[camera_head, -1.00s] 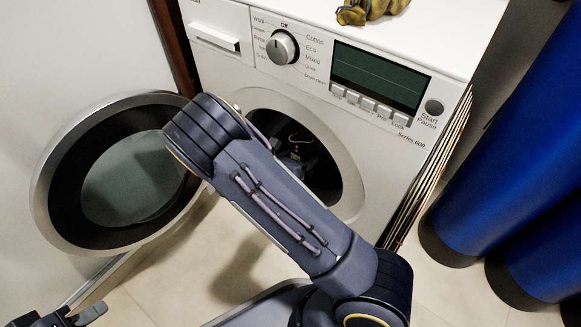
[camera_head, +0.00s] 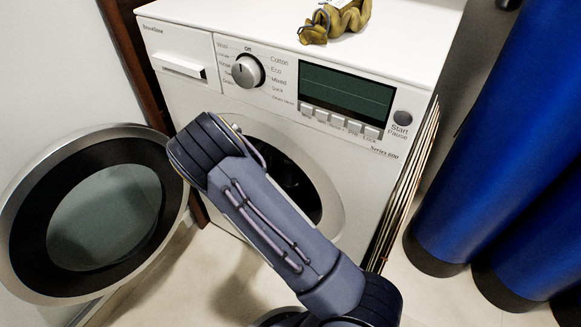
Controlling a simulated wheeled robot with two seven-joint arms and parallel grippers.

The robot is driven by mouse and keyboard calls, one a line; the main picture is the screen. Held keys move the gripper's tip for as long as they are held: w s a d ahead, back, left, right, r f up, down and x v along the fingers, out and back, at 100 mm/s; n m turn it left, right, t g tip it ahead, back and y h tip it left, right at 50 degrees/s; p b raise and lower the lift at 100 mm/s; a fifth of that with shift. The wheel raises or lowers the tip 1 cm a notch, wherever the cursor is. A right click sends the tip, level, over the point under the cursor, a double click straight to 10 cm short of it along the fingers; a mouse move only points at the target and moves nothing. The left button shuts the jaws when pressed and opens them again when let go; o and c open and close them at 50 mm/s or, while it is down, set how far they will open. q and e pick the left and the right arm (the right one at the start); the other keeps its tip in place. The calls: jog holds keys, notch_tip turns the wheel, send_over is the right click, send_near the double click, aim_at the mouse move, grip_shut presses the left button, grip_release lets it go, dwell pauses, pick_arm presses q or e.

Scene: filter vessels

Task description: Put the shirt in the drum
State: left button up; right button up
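The drum (camera_head: 304,190) is the dark round opening in the front of the white washing machine, and my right arm covers much of it. The round door (camera_head: 103,218) stands wide open to the left. A crumpled mustard-brown item (camera_head: 338,19) lies on top of the machine near the back; I cannot tell whether it is the shirt. No other shirt-like thing shows. My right arm crosses the view from the bottom, its bent joint before the opening. My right gripper is hidden behind it. My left gripper is out of view.
The washing machine's white top (camera_head: 220,22) is mostly clear. Large blue cylinders (camera_head: 455,170) with dark bases stand on the right. Thin upright panels (camera_head: 405,190) line the machine's right side. A pale wall is on the left, with tiled floor below.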

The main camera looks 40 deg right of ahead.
jog(key=o, duration=1.1)
jog(key=shift+a, duration=0.1)
jog(key=p+v, duration=0.3)
jog(key=v, duration=0.4)
jog(key=shift+s+a+r, duration=0.15)
jog(key=shift+a+r, duration=0.05)
jog(key=shift+a, duration=0.1)
